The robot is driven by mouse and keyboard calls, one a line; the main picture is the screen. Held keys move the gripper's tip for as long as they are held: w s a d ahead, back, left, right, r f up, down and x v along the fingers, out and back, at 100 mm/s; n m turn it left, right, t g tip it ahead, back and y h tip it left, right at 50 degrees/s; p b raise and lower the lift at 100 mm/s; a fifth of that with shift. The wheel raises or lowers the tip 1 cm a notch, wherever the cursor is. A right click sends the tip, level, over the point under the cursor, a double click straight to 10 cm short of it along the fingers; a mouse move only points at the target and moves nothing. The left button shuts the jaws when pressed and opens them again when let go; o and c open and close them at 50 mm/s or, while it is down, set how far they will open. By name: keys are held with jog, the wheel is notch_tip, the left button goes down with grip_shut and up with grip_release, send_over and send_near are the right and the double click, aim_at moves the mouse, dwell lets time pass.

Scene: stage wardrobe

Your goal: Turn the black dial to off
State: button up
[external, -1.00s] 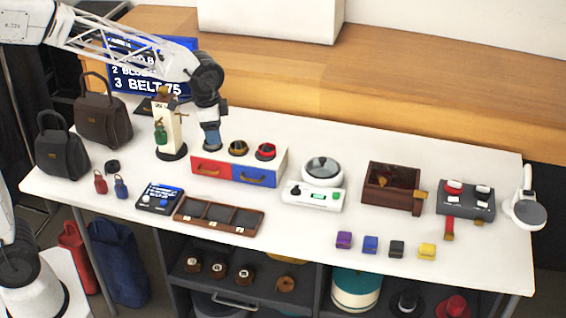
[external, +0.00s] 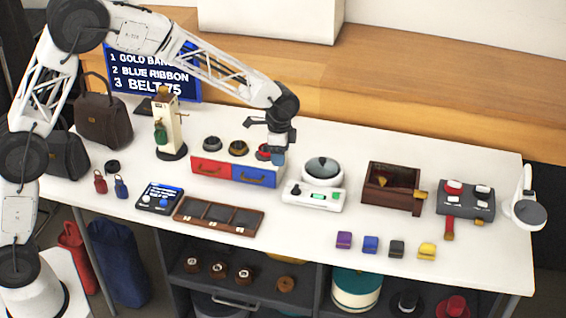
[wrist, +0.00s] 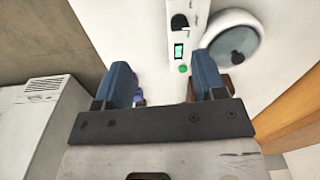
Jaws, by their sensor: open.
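A white scale-like device (external: 314,197) stands near the middle of the table, with a small green screen and a green button on its front. A black dial (wrist: 180,22) shows on this device in the wrist view, beyond my fingertips; its setting is not readable. The dial is a tiny dark spot in the external view (external: 297,191). My gripper (external: 277,160) is open and empty, pointing down to the left of the device, over the right end of the drawer unit. In the wrist view its blue fingers (wrist: 160,75) are apart.
The red and blue drawer unit (external: 235,169) stands close below my gripper, with round items on top. A white bowl (external: 322,166) sits behind the device. A wooden box (external: 391,196) stands to the right. The table front between the compartment tray (external: 219,216) and small colored boxes is clear.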

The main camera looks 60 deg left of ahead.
jog(key=m, duration=0.1)
send_over(295, 186)
notch_tip(295, 186, down, 7)
jog(key=shift+a+r, duration=0.1)
jog(key=shift+f, duration=3.95)
jog(key=c, duration=0.9)
